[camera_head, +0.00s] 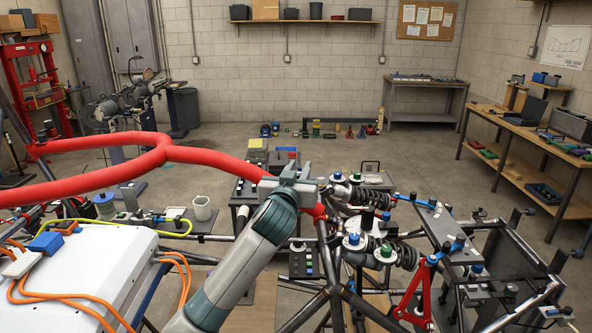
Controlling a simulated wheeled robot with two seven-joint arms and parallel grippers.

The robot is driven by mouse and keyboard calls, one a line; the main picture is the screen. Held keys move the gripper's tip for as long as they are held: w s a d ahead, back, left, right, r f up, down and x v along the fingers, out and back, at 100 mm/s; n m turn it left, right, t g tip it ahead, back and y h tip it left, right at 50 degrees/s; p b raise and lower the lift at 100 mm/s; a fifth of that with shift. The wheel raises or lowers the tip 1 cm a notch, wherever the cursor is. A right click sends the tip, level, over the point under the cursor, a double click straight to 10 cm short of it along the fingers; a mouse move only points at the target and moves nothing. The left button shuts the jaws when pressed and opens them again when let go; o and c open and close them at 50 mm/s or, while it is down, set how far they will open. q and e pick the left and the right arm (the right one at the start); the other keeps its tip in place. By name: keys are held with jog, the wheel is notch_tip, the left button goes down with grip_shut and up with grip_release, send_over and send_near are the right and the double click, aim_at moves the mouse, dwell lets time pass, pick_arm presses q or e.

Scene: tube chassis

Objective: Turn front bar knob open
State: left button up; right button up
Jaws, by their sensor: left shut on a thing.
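The thick red bar (215,160) runs in from the left and bends down to the tube chassis joint near the middle. My left gripper (304,187) is at the lower right end of this bar, its grey-green arm rising from the bottom. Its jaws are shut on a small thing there. The jaws hide most of it, and it appears to be the front bar knob. Its turn angle cannot be seen. Other knobs, blue (336,177) and green (386,250), sit on pale round discs to the right, apart from the gripper. My right gripper is not in view.
Dark coil shock absorbers (366,197), dark chassis tubes (330,290) and a red wishbone (415,295) crowd the space right of the gripper. A white box (85,270) with orange cables stands at left. A wooden workbench (530,150) stands at right. Open floor lies behind.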

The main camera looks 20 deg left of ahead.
pick_arm(q)
jog(key=shift+d+m+h, duration=0.2)
jog(key=shift+m+h, duration=0.5)
jog(key=shift+h, duration=0.4)
jog(key=o, duration=1.1)
jog(key=shift+c, duration=0.2)
jog(key=shift+s, duration=0.1)
